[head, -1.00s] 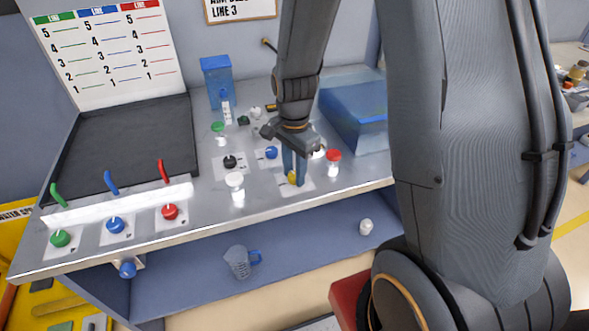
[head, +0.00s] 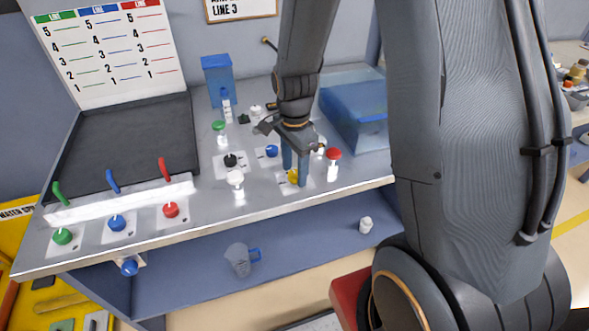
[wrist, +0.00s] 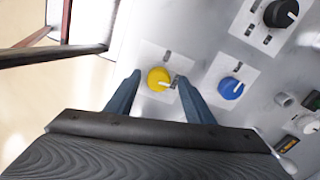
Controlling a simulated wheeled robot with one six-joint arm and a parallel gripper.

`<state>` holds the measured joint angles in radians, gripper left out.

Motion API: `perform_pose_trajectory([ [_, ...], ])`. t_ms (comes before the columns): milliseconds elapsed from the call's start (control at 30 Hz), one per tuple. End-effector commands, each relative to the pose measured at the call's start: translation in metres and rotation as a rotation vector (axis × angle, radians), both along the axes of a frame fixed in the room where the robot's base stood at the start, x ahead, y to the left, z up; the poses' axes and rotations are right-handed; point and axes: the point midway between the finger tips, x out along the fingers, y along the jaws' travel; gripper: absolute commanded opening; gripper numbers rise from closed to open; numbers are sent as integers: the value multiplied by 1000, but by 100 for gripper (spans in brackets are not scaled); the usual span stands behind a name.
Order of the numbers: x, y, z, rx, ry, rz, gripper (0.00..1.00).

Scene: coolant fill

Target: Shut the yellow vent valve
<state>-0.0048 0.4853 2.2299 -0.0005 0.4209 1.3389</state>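The yellow vent valve (head: 292,176) is a round yellow knob on a pale plate on the grey bench top. In the wrist view the yellow knob (wrist: 158,79) has a white pointer bar and sits between and just beyond my fingertips. My gripper (head: 296,182) points down over it, with one blue finger on each side. In the wrist view my gripper (wrist: 158,78) is open, with a gap between the knob and the fingers. In the head view the fingers partly hide the knob.
A blue knob (wrist: 231,88) and a black knob (wrist: 281,13) sit beside the yellow one. A red-capped white post (head: 333,163) stands close to the right of my gripper. A blue translucent box (head: 355,112) stands behind. The bench front edge is near.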

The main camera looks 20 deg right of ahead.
Motion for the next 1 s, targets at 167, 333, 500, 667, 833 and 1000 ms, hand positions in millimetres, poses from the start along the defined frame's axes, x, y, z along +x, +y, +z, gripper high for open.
perform_pose_trajectory([
  [167,-1,0,-1,0,3,0,48],
  [333,-1,0,2,1,2,0,48],
  [500,0,0,18,0,0,0,48],
  [667,0,0,42,0,-2,0,48],
  [833,0,0,63,0,-1,0,48],
  [1000,-1,0,75,0,2,0,48],
])
